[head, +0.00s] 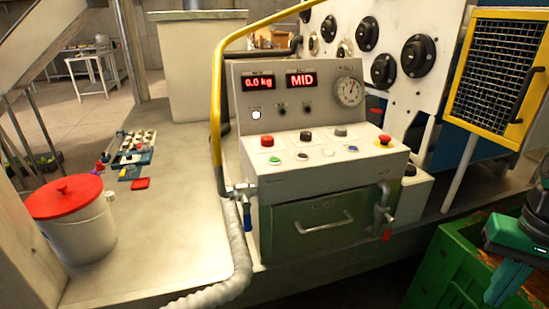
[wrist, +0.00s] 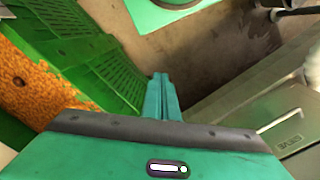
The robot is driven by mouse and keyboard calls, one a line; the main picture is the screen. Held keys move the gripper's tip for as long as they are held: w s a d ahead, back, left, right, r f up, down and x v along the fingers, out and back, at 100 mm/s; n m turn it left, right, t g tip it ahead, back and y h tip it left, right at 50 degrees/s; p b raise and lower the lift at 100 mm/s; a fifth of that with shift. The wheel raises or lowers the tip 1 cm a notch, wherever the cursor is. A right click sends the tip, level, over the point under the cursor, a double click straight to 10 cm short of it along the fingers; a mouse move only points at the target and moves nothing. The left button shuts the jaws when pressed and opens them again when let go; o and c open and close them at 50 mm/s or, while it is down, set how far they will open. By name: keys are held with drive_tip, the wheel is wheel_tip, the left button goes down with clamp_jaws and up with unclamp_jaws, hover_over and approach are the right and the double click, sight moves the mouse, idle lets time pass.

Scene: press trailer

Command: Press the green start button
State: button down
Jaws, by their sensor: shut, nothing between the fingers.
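The green button (head: 274,158) sits at the front left of the grey control panel (head: 330,170), below a red-capped button. My gripper (head: 497,289) is at the lower right of the head view, beside the green crate and well apart from the panel. In the wrist view its two teal fingers (wrist: 162,84) are together and empty, pointing away over the floor. The green button is not visible in the wrist view.
A green crate (head: 452,262) stands at the lower right and also shows in the wrist view with orange contents. The panel carries other buttons, a gauge (head: 349,91) and a red emergency knob (head: 384,140). A yellow pipe (head: 216,110) rises at its left.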

drive_tip(key=w+a+r+n+t+h, duration=0.1)
drive_tip(key=w+a+r+n, duration=0.25)
drive_tip(key=w, duration=0.45)
drive_tip(key=w+a+r+n+t+h, duration=0.1)
drive_tip(key=w+a+r+n+t, duration=0.2)
drive_tip(key=w, duration=0.5)
drive_tip(key=w+a+r+n+h, duration=0.1)
drive_tip(key=w+a+r, duration=0.2)
drive_tip(key=w+r, duration=0.35)
wheel_tip(320, 180, up, 8)
drive_tip(key=n+t+y, duration=0.2)
drive_tip(key=n+t, duration=0.3)
drive_tip(key=n, duration=0.3)
hover_over(275, 161)
drive_tip(key=shift+s+a+r+m, duration=0.1)
drive_tip(key=shift+r+m, duration=0.05)
drive_tip(key=shift+m, duration=0.1)
drive_tip(key=shift+f, duration=4.4)
drive_tip(key=shift+f, duration=0.1)
